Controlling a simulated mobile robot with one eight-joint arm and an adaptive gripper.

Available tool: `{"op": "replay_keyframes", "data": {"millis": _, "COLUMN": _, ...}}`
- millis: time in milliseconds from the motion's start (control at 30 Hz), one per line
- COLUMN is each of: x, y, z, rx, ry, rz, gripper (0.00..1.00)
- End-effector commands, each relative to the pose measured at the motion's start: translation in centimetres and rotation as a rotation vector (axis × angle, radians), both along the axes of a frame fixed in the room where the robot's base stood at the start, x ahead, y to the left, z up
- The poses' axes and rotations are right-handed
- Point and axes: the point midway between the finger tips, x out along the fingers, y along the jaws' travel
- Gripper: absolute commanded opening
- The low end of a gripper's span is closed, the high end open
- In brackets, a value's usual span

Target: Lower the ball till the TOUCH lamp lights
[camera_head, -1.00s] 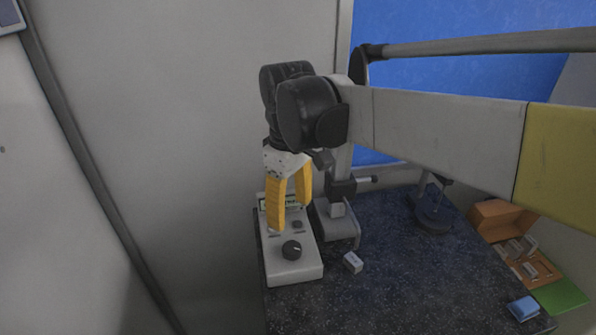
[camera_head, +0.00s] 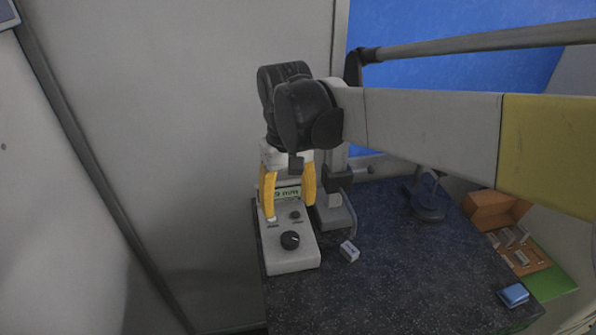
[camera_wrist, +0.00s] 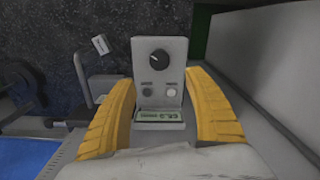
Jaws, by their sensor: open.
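My gripper (camera_head: 288,207) is open, its two yellow fingers on either side of a pale control box (camera_head: 291,259). The box also shows between the fingers in the wrist view (camera_wrist: 159,75). It has a black knob (camera_wrist: 159,58), two small round parts (camera_wrist: 172,92) whose labels are too small to read, and a lit green display (camera_wrist: 158,115). I cannot tell whether either is a lit lamp. A grey stand (camera_head: 334,220) with a column and dark clamp is just right of the box. I cannot make out a ball.
A dark round-based stand (camera_head: 428,206) is farther right. A wall borders the left.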

Motion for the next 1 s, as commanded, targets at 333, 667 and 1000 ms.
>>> {"op": "replay_keyframes", "data": {"millis": 333, "x": -0.2, "y": -0.2, "z": -0.4, "rx": 0.0, "ry": 0.0, "rz": -0.882, "gripper": 0.61}}
{"op": "replay_keyframes", "data": {"millis": 667, "x": -0.2, "y": -0.3, "z": -3.5, "rx": 0.0, "ry": 0.0, "rz": -1.009, "gripper": 0.61}}
{"op": "replay_keyframes", "data": {"millis": 1000, "x": -0.2, "y": -0.2, "z": -9.9, "rx": 0.0, "ry": 0.0, "rz": -1.007, "gripper": 0.61}}
